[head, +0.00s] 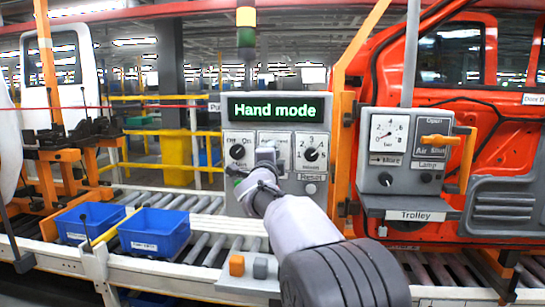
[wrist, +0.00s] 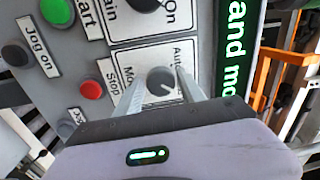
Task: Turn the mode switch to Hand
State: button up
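The grey panel (head: 235,195) carries a display (head: 276,108) that reads "Hand mode" in green. In the wrist view my gripper (wrist: 159,77) has one finger on each side of the knob, with small gaps seeming to show. Whether either finger touches it is unclear. In the head view my gripper (head: 264,158) is at the panel and covers the knob.
A red stop button (wrist: 91,89), a green start button (wrist: 57,11) and a black jog button (wrist: 15,54) sit near the knob. A main switch (head: 237,152) and another dial (head: 311,154) flank it. The trolley box (head: 392,150) and an orange door (head: 485,125) stand right.

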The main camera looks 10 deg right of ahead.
jog(key=shift+o, duration=0.7)
jog(key=v, duration=1.7)
jog(key=shift+s, duration=0.2)
jog(key=s+f+n+g+y, duration=0.2)
jog(key=s+f+n+g, duration=0.2)
jog(key=s+f, duration=0.3)
jog(key=s+f+n+g+y, duration=0.3)
jog(key=s+f+n, duration=0.3)
jog(key=s, duration=1.2)
jog(key=s+d+f+n+g+y, duration=0.1)
jog(key=s+f+n+g+y, duration=0.1)
jog(key=s+f+n+g, duration=0.3)
jog(key=s+f+n, duration=0.1)
jog(key=s+f, duration=0.3)
jog(key=s, duration=0.3)
jog(key=shift+s+y, duration=0.25)
jog(key=shift+y, duration=0.05)
jog(key=shift+d+r, duration=0.1)
